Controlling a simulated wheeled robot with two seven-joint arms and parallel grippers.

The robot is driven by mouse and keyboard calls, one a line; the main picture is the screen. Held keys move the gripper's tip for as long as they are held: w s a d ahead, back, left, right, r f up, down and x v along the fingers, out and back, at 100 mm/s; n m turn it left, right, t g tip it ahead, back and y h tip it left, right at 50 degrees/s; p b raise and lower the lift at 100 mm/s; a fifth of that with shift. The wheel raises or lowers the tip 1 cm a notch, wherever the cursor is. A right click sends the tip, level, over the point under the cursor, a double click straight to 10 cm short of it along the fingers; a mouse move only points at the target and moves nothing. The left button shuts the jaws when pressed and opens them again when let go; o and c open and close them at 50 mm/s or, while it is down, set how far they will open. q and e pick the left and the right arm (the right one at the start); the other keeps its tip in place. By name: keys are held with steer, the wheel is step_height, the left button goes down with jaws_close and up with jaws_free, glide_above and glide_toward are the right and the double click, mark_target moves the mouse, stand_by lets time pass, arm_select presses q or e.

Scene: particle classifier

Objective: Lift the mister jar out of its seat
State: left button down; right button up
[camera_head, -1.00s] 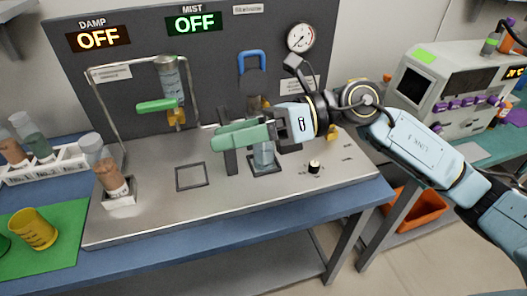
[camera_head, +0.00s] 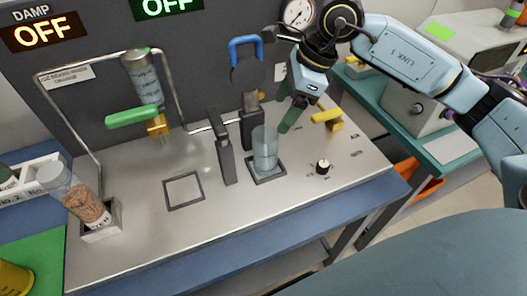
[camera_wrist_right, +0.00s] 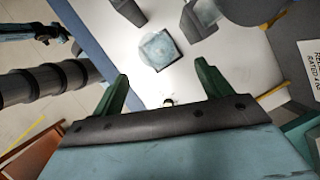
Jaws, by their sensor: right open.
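The mister jar (camera_head: 265,150), clear with bluish contents, stands upright in its square seat (camera_head: 268,177) on the metal panel. It also shows from above in the right wrist view (camera_wrist_right: 158,50). My right gripper (camera_head: 290,116) has green fingers pointing down and sits just right of and behind the jar, apart from it. In the right wrist view the gripper (camera_wrist_right: 162,82) is open and empty, with the jar beyond its fingertips. My left gripper is not in view.
A dark post (camera_head: 226,160) stands close left of the jar, and a blue-handled clamp (camera_head: 246,48) rises behind it. An empty square frame (camera_head: 184,190) lies left.

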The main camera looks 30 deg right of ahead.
mark_target(268, 134)
steer(key=x, duration=0.3)
steer(key=shift+a+f, duration=0.1)
steer(key=x, duration=0.4)
steer(key=shift+s+a, duration=0.15)
steer(key=shift+s, duration=0.1)
steer(key=shift+w+a+f, duration=0.15)
steer(key=shift+a+f, duration=0.05)
steer(key=shift+f, duration=0.4)
steer(key=c, duration=1.3)
steer(key=shift+c, duration=1.1)
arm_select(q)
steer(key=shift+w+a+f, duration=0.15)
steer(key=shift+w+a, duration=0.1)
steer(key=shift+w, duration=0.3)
